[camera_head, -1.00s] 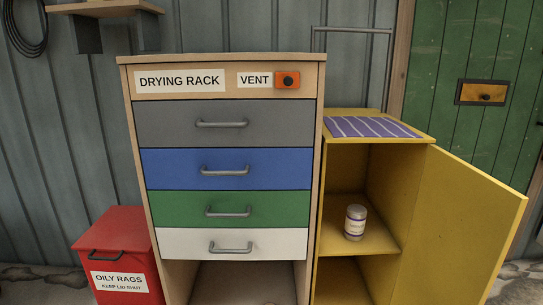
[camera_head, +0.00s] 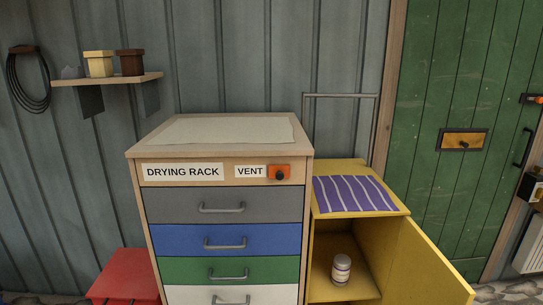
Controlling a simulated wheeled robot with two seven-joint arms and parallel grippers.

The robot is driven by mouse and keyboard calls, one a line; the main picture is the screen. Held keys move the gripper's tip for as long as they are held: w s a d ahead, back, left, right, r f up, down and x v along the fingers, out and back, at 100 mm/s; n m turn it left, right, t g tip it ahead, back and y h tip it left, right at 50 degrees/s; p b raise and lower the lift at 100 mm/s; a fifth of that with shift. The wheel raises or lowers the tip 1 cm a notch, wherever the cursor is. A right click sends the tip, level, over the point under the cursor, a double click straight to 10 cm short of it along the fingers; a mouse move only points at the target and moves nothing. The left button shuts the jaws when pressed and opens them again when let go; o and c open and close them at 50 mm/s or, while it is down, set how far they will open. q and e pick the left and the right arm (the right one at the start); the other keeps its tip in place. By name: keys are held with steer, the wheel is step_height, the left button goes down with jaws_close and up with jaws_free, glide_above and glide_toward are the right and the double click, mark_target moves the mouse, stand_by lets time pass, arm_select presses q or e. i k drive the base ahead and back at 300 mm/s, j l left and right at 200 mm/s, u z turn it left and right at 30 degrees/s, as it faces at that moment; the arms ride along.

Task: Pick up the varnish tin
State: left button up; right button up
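The cabinet's door (camera_head: 428,268) is swung open to the right, so the tin is in plain view from the front. The writing on the tin is too small to read. Neither of my grippers shows in the head view.
The drying rack (camera_head: 185,173), with grey, blue, green and white drawers, stands left of the cabinet. A striped purple cloth (camera_head: 352,194) lies on the cabinet top. A red bin (camera_head: 125,276) is at lower left. A wall shelf (camera_head: 107,80) holds small boxes.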

mark_target(342, 264)
steer(key=l+u, duration=0.15)
steer(key=l, duration=0.65)
steer(key=l+u, duration=0.1)
steer(key=l, duration=0.7)
steer(key=l+u, duration=0.15)
steer(key=l, duration=0.65)
steer(key=k+l+u, duration=0.1)
steer(key=l, duration=0.7)
